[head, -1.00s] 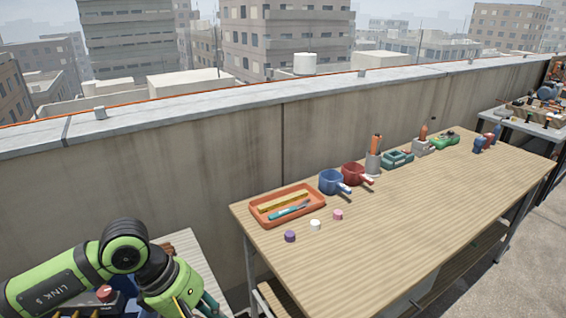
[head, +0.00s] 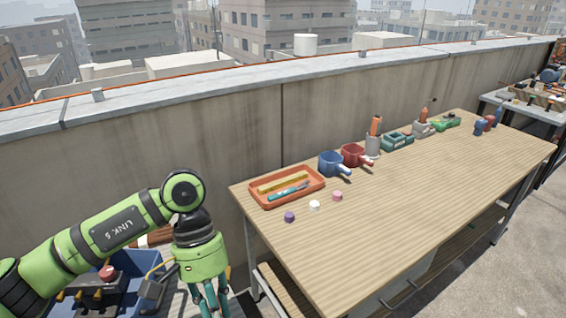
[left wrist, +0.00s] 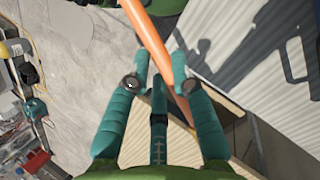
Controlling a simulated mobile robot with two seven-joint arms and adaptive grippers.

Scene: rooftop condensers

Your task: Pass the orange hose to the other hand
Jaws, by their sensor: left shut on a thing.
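My left gripper (head: 210,300) hangs fingers down at the lower left of the head view, left of the wooden table. In the left wrist view its teal fingers (left wrist: 157,76) are shut on the orange hose (left wrist: 154,42). The hose runs as a slanted orange length from the top of that view down between the fingers, and its ends cannot be made out. The hose does not show in the head view at the gripper. My right gripper is in neither view.
The wooden table (head: 390,215) carries an orange tray (head: 312,191), blue pot (head: 333,163), red pot (head: 356,155) and several small items at its back. Its front half is clear. A concrete wall (head: 215,130) stands behind. A blue bin (head: 135,265) is at lower left.

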